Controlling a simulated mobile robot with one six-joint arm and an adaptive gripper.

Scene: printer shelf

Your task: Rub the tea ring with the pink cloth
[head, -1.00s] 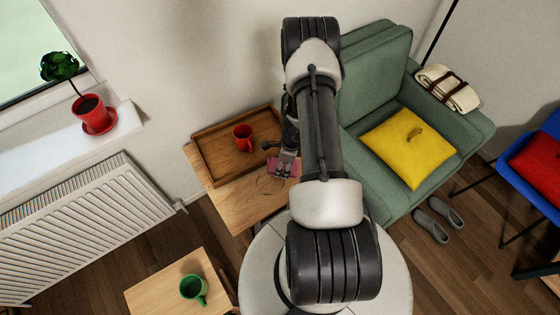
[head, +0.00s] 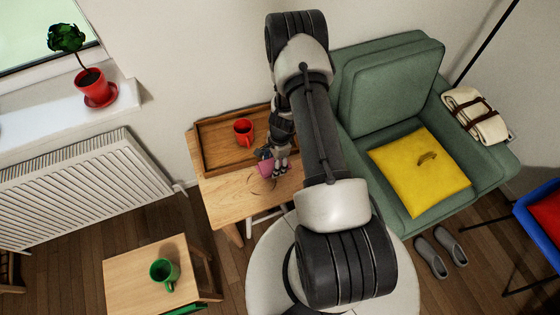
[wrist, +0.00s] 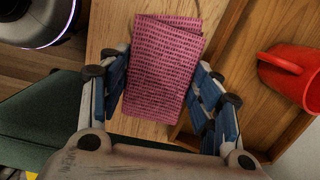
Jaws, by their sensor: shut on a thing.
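The pink cloth (head: 266,169) is folded and held in my gripper (head: 281,166). In the wrist view the cloth (wrist: 163,75) lies between the two blue-sided fingers of my gripper (wrist: 163,62), which are shut on it. The tea ring (head: 262,186) shows as a faint dark arc on the small wooden table (head: 231,205), just in front of the cloth. Part of the ring seems hidden behind the cloth. I cannot tell whether the cloth touches the tabletop.
A wooden tray (head: 204,150) with a red mug (head: 243,130) stands on the table's back part, close to the cloth. A green armchair (head: 385,95) is right of the table. A lower table (head: 130,270) with a green mug (head: 164,272) stands in front.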

